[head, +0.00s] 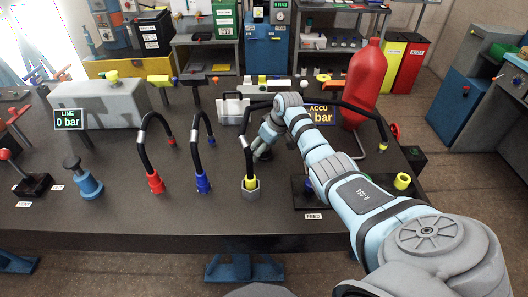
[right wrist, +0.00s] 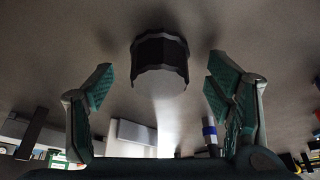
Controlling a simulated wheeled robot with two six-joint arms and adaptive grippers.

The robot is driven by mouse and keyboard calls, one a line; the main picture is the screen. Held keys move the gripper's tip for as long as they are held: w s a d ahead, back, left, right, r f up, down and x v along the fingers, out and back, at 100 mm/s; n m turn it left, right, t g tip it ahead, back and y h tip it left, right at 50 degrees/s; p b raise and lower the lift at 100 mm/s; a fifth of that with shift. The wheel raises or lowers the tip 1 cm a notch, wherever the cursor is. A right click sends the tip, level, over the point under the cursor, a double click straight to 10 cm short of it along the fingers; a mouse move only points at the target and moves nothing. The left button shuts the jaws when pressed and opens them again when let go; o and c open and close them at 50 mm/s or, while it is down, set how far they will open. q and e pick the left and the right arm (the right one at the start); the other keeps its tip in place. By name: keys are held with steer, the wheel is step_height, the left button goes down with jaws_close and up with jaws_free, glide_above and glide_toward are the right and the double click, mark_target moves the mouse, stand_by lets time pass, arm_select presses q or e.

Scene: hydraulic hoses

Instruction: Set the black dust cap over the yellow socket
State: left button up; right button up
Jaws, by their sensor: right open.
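The black dust cap (right wrist: 160,52) is a short dark ribbed cylinder in the right wrist view. It stands on the dark table top, between and beyond the two fingertips, with a gap on each side. My right gripper (head: 266,137) is open and empty; its spread fingers also show in the right wrist view (right wrist: 160,66). In the head view it is low over the middle of the table, and the cap is mostly hidden beside its fingers. The yellow socket (head: 402,181) sits upright on a dark block at the right, just beyond my right forearm. My left gripper is out of view.
Hoses with red (head: 155,182), blue (head: 203,182) and yellow (head: 250,183) ends stand left of my arm. A red cylinder (head: 364,85) stands behind it. A FEED label (head: 314,216) lies at the front edge. The front-centre table is mostly clear.

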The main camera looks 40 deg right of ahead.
steer(key=shift+r, duration=0.1)
steer(key=c, duration=1)
step_height(320, 180, up, 20)
steer(key=shift+r+p, duration=0.1)
steer(key=shift+p, duration=1.1)
steer(key=shift+p, duration=0.65)
